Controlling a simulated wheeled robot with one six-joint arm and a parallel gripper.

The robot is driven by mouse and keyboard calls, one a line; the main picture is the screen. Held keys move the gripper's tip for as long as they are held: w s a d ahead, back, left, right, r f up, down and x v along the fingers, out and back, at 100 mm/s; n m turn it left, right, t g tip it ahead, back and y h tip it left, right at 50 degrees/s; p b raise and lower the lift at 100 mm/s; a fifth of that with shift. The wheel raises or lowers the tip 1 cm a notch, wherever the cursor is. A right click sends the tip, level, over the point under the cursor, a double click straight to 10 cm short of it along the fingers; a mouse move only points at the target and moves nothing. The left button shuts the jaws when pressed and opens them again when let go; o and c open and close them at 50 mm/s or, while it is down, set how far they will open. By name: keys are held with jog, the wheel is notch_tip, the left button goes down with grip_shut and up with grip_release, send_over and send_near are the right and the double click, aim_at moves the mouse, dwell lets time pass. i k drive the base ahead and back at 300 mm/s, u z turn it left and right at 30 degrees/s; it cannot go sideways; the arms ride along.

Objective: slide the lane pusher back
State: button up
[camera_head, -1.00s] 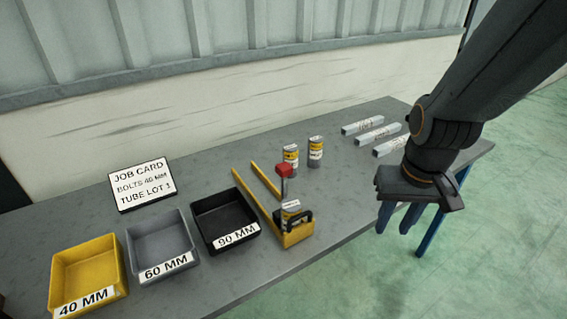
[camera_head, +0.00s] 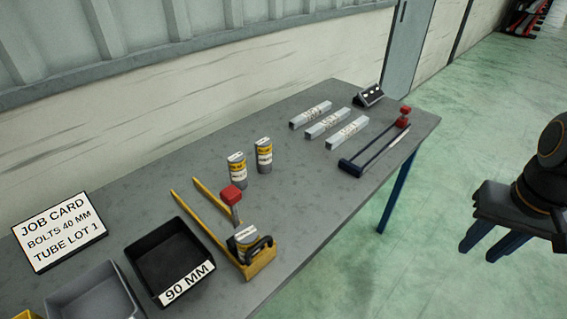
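A yellow lane with two rails (camera_head: 203,217) lies on the table, with a yellow end block at its near end. A can with a white and yellow label (camera_head: 246,237) stands at that end. A red-topped upright pusher (camera_head: 233,196) stands just behind the can, between the rails; whether it touches the can I cannot tell. A dark handle loop (camera_head: 260,249) is on the end block. A blue frame with a red knob (camera_head: 404,116) lies at the table's right. My gripper (camera_head: 487,242) hangs off the table at the right, fingers down and apart, empty.
Two cans (camera_head: 264,155) stand behind the lane. Several grey tubes (camera_head: 327,124) and a small black block (camera_head: 369,95) lie at the far right. A black 90 MM bin (camera_head: 168,262), a grey bin (camera_head: 92,294) and a job card (camera_head: 58,231) are at the left.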

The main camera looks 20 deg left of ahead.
aim_at(232, 194)
jog(key=z, duration=0.2)
jog(key=k, duration=0.45)
jog(key=u, duration=1.4)
